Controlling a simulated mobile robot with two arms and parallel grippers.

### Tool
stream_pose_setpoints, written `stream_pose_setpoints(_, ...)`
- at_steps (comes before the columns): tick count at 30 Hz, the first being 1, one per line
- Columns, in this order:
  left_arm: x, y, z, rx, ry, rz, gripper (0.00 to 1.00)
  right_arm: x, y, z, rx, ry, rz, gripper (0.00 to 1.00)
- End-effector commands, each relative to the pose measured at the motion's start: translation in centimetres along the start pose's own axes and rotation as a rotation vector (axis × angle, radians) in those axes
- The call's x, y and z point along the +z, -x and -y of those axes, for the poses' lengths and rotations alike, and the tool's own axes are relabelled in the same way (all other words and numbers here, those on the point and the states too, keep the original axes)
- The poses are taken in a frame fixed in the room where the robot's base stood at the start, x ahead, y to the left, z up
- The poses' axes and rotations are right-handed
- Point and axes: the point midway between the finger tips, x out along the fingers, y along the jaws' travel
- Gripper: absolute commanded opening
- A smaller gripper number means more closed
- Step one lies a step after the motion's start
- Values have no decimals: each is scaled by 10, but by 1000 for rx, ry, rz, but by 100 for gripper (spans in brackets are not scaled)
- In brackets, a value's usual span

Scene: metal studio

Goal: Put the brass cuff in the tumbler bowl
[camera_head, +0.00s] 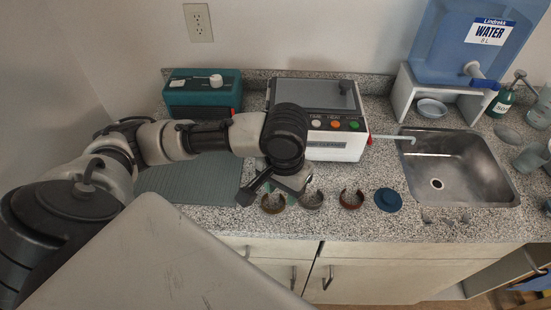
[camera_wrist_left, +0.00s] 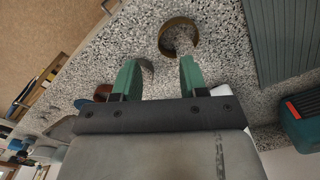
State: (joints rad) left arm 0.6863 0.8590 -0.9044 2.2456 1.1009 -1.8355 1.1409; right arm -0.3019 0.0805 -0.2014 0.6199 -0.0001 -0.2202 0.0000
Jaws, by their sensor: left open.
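A brownish open ring, apparently the brass cuff (camera_head: 273,209), stands at the left of a row on the speckled counter. It also shows in the left wrist view (camera_wrist_left: 166,30), just beyond the fingertips and nearer the right-hand finger. My left gripper (camera_head: 275,186) is open and empty just behind and above the cuff; its teal fingers (camera_wrist_left: 161,64) are apart. Whether a finger touches the cuff I cannot tell. I cannot clearly make out a tumbler bowl; a teal machine (camera_head: 203,95) with a white knob stands at the back left. My right gripper is not in view.
A grey cuff (camera_head: 311,206), a copper cuff (camera_head: 351,206) and a blue round piece (camera_head: 388,200) stand close to the right. A white machine with buttons (camera_head: 330,145) stands behind. A sink (camera_head: 470,165) lies right, a ribbed mat (camera_head: 195,182) left. The counter's front edge is near.

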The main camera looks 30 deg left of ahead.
Motion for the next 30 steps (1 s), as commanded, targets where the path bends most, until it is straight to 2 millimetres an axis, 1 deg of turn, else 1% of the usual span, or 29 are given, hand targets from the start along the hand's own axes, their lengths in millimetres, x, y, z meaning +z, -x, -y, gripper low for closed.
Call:
stream_pose_setpoints(5,0,-14,1,-1,1,2,43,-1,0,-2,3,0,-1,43)
stream_pose_setpoints(9,2,-35,3,-3,2,4,43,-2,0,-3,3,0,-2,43)
stream_pose_setpoints(13,2,-52,3,-1,0,3,43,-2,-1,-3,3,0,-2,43)
stream_pose_setpoints(16,1,-58,3,-2,-1,0,43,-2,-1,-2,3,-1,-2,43)
stream_pose_setpoints(22,1,-58,2,-1,-1,-1,43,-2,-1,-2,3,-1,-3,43)
stream_pose_setpoints(23,1,-58,2,-1,-1,-1,41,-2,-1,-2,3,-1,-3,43)
stream_pose_setpoints(30,1,-58,2,-1,-1,-1,5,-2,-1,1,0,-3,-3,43)
